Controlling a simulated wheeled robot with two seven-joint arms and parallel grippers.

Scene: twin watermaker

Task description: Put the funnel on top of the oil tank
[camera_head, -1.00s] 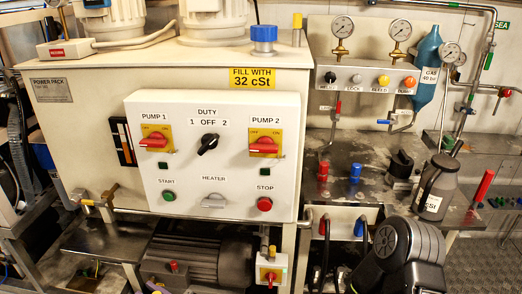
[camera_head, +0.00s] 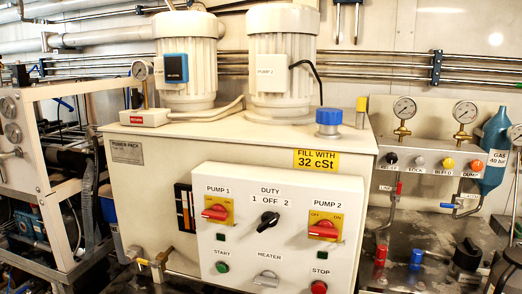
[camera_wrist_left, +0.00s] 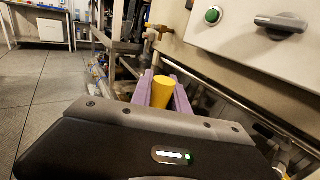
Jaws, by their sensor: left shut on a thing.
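The oil tank (camera_head: 150,182) is the large cream box marked "POWER PACK" and "FILL WITH 32 cSt" in the head view. A blue cap (camera_head: 329,117) sits on a grey neck on its top, toward the right. In the left wrist view, my left gripper (camera_wrist_left: 162,88) has its purple fingers shut on a yellow tapered piece, the funnel (camera_wrist_left: 162,92). Only part of the funnel shows; the rest is hidden behind the wrist. It is low, in front of the tank's control box, apart from the tank top. My right gripper is not in view.
Two white pump motors (camera_head: 282,75) and a red-labelled box (camera_head: 145,118) stand on the tank top. A small yellow-topped post (camera_head: 361,104) is right of the blue cap. The control box (camera_head: 275,230) juts from the front. A gauge panel (camera_head: 430,135) is at right.

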